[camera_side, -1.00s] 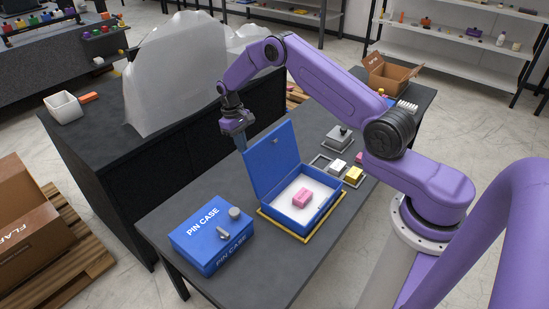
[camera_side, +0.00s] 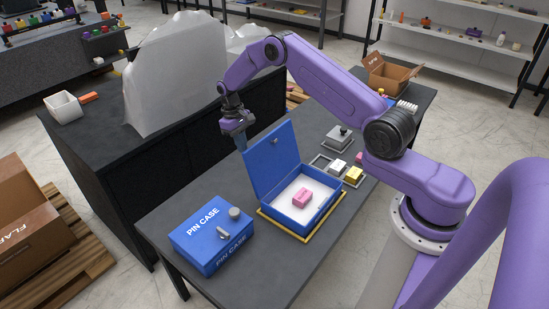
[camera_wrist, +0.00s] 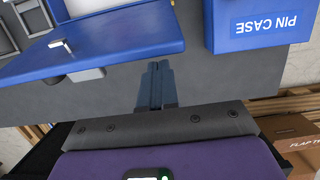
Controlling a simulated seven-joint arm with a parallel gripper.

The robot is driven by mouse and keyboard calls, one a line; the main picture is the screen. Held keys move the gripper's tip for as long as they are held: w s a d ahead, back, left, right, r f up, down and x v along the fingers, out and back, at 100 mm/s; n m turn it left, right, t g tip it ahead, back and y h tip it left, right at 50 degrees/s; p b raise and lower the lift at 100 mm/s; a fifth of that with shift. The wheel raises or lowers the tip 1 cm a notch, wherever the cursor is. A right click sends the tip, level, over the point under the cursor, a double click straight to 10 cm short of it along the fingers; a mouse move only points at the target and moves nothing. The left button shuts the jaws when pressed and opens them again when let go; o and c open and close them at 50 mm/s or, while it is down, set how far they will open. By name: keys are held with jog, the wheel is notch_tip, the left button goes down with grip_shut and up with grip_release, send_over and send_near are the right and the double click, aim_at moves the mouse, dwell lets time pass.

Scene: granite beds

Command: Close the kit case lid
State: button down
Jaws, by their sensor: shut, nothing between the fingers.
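The blue kit case (camera_side: 306,221) stands open on the dark table, with a white interior and a pink block (camera_side: 302,199) inside. Its blue lid (camera_side: 272,158) stands up from the far left side of the case. My gripper (camera_side: 241,144) is shut and empty, just behind the lid's top left corner in the side view. In the wrist view the shut fingertips (camera_wrist: 160,68) point at the grey table, beside the lid's edge (camera_wrist: 110,48). Whether they touch the lid is hard to tell.
A yellow frame (camera_side: 288,233) surrounds the case base. Small blocks and trays (camera_side: 338,166) lie to its right.

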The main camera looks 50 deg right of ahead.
aim_at(255, 166)
jog(key=shift+s, duration=2.9)
jog(key=shift+s+f, duration=0.2)
jog(key=shift+s, duration=1)
jog(key=shift+s+f, duration=0.2)
jog(key=shift+s, duration=1)
notch_tip(255, 166, up, 8)
